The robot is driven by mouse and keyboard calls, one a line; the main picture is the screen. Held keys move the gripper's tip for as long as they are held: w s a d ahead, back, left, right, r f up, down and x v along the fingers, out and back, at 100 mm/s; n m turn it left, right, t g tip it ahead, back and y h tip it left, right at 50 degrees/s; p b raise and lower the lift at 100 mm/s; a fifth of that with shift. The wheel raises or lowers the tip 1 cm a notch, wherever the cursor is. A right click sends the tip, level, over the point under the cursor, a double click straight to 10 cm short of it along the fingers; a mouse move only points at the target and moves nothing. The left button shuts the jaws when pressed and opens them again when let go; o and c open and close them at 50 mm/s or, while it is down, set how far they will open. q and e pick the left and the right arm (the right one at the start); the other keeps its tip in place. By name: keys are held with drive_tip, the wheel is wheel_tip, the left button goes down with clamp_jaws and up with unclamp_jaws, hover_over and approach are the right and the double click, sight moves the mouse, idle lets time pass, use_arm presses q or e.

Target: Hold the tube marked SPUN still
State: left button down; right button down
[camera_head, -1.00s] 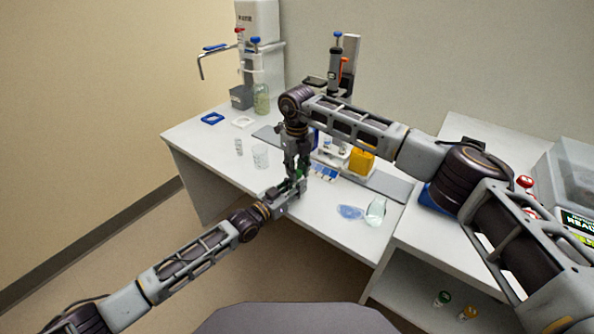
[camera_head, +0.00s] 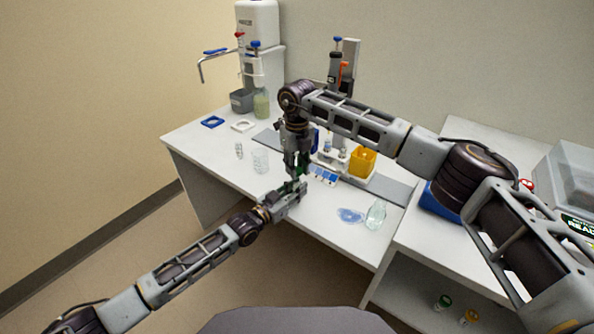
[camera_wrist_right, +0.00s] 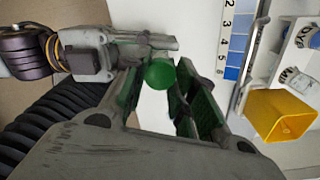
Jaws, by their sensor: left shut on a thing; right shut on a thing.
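A green cap (camera_wrist_right: 160,75), seen nearly end-on, sits between the fingers of my right gripper (camera_wrist_right: 163,95) in the right wrist view. The tube's body below it is hidden, and I cannot read a SPUN mark. My right gripper (camera_head: 298,172) points down over the front of the bench, shut on the green-capped tube. My left gripper (camera_head: 299,188) comes in from the lower left and meets it just below. In the wrist view, the left gripper's fingers (camera_wrist_right: 155,52) reach the same cap area. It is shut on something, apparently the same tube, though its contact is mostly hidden.
A yellow container (camera_head: 362,162) and a blue graded card (camera_head: 323,175) lie right of the grippers. A beaker (camera_head: 260,160) stands to the left. A clear flask (camera_head: 376,214) and a blue dish (camera_head: 350,215) are at front right. The bench's front left is clear.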

drive_tip(key=shift+r, duration=1.1)
use_arm(q)
drive_tip(key=c, duration=1.2)
unclamp_jaws()
drive_tip(key=shift+o, duration=0.2)
drive_tip(key=v, duration=1.2)
